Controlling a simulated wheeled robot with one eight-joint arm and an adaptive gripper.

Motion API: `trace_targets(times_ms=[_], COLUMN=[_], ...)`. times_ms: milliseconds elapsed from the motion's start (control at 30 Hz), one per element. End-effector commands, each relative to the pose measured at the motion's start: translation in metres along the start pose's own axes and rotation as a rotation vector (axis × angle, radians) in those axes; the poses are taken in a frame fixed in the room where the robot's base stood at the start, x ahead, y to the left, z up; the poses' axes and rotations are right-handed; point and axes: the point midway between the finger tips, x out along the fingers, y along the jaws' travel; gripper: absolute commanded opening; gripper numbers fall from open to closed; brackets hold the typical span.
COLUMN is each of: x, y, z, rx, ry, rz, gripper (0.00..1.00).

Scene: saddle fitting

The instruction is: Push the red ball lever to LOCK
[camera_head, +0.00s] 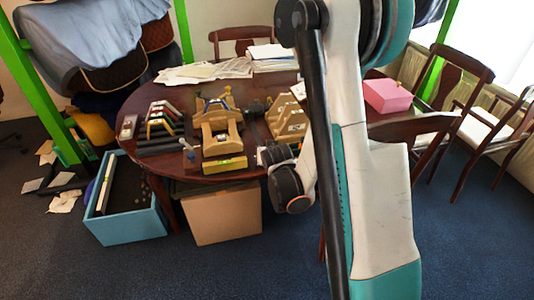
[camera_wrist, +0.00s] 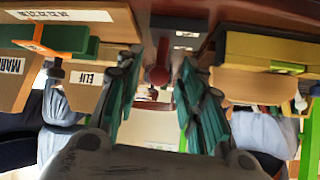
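The red ball (camera_wrist: 157,76) of the lever shows in the middle of the wrist view, with a dark stem above it. My gripper (camera_wrist: 161,66) has its teal fingers apart, one on each side of the ball in this view; I cannot tell whether either touches it. In the head view the wooden and yellow fixture (camera_head: 222,150) stands on the table, and my dark wrist (camera_head: 290,188) is low to its right. A yellow block (camera_wrist: 258,48) shows at upper right in the wrist view. The ball is not discernible in the head view, and no LOCK mark is readable.
A blue bin (camera_head: 128,226) and cardboard box (camera_head: 222,215) are on the floor.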

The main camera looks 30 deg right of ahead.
Motion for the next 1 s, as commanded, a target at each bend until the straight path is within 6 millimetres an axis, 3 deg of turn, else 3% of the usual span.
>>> trace_targets(times_ms=[200,500,700,1000], x=[-0.037,-0.078,-0.092,-0.096], y=[0.000,0.000,0.000,0.000], z=[0.000,0.000,0.000,0.000], rx=[-0.001,-0.001,0.000,0.000], ry=[0.000,-0.001,0.000,-0.001], rz=[0.000,-0.001,0.000,0.000], gripper=[0.35,0.35,0.35,0.35])
